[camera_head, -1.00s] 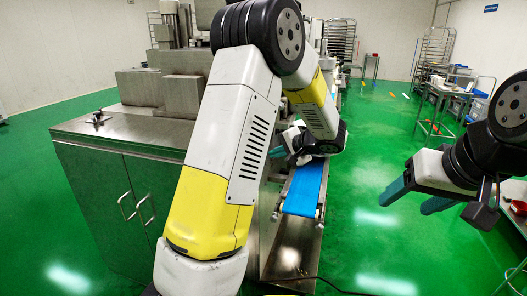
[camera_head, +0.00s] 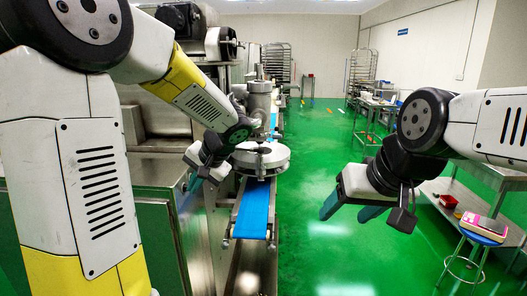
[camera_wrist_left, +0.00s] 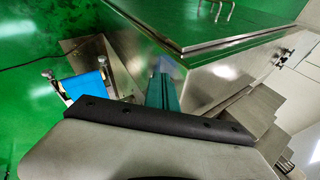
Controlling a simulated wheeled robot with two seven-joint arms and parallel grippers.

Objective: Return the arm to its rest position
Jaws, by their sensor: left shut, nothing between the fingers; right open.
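My left arm reaches in from the left in the head view, with its gripper (camera_head: 196,181) beside the left side of the machine. Its teal fingers point down and sit together with nothing held. In the left wrist view the shut teal fingers (camera_wrist_left: 161,91) show in front of a steel cabinet (camera_wrist_left: 215,75). My right gripper (camera_head: 345,210) hangs over the open green floor at the right, its two teal fingers apart and empty.
The encrusting machine with a round steel plate (camera_head: 261,157) and a blue conveyor belt (camera_head: 254,208) stands close to my left gripper. A steel table (camera_head: 470,205) and a round stool (camera_head: 482,232) are at right. The green floor between is clear.

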